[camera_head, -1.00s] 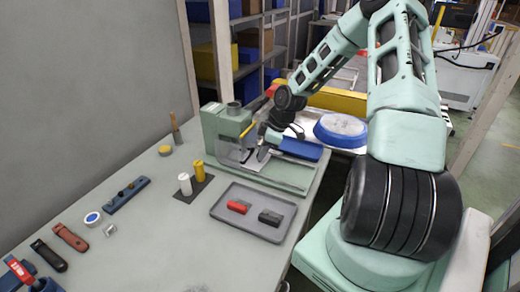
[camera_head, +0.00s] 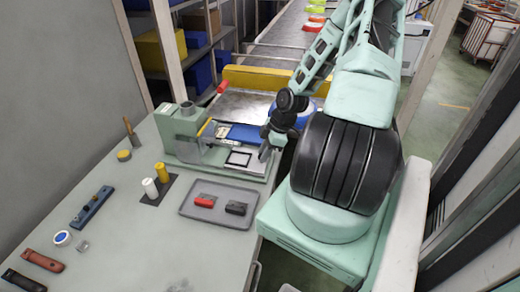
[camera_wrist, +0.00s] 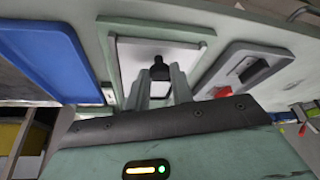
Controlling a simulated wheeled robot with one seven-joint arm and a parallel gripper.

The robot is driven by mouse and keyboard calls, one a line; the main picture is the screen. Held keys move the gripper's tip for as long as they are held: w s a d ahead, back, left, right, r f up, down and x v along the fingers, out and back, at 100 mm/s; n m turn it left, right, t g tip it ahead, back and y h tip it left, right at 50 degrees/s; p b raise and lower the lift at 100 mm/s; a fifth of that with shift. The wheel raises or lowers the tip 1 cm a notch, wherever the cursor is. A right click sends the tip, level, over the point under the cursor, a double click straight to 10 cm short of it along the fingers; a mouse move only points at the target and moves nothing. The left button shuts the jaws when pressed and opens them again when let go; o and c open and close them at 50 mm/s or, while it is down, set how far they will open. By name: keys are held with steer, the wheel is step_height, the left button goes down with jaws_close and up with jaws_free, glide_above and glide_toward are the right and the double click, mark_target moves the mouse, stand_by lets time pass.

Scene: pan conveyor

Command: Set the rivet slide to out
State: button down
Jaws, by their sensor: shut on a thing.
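The pale green rivet press (camera_head: 186,126) stands on the bench in the head view, with a long flat base reaching right. The rivet slide, a light plate with a dark-edged square (camera_head: 239,159), lies on this base toward its right end, clear of the press head. My gripper (camera_head: 265,154) is at the slide's right end. In the wrist view, my gripper (camera_wrist: 160,82) is shut on the knob, whose lower part the fingers partly hide.
A grey tray (camera_head: 188,210) with a red block (camera_head: 204,201) and a dark block (camera_head: 236,208) lies in front of the base. A blue slab (camera_head: 245,134) lies behind the slide. White (camera_head: 150,188) and yellow (camera_head: 160,172) cylinders stand at left.

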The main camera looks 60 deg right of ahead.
steer(key=shift+s+d, duration=0.1)
steer(key=shift+s, duration=0.15)
steer(key=c, duration=1.2)
jaws_free()
steer(key=shift+s, duration=0.1)
steer(key=shift+d+r, duration=0.1)
steer(key=shift+r, duration=0.1)
steer(key=p+v, duration=0.1)
steer(key=v, duration=1.6)
